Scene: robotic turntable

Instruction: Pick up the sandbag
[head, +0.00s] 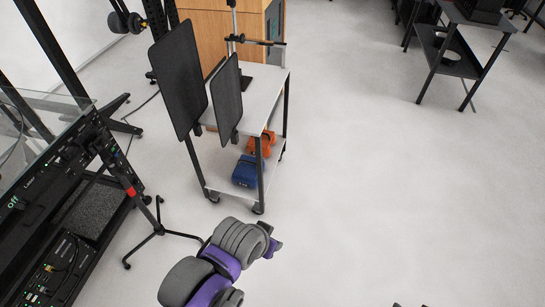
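A blue bag (246,172), which looks like a sandbag, lies on the lower shelf of a white-topped cart (262,93). Orange bags (262,144) lie behind it on the same shelf, partly hidden by a cart post. My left arm, grey and purple, reaches in at the bottom, in front of the cart. Its end (274,246) is apart from the bags, and its fingers cannot be made out. Small dark tips at the bottom edge, right of centre, may belong to my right gripper, but too little shows to tell.
Two black panels (178,80) stand at the cart's left side. A black equipment rack (65,215) and a tripod stand (160,231) are at left. A wooden cabinet (210,35) is behind. A black table (460,45) stands far right. The floor right of the cart is clear.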

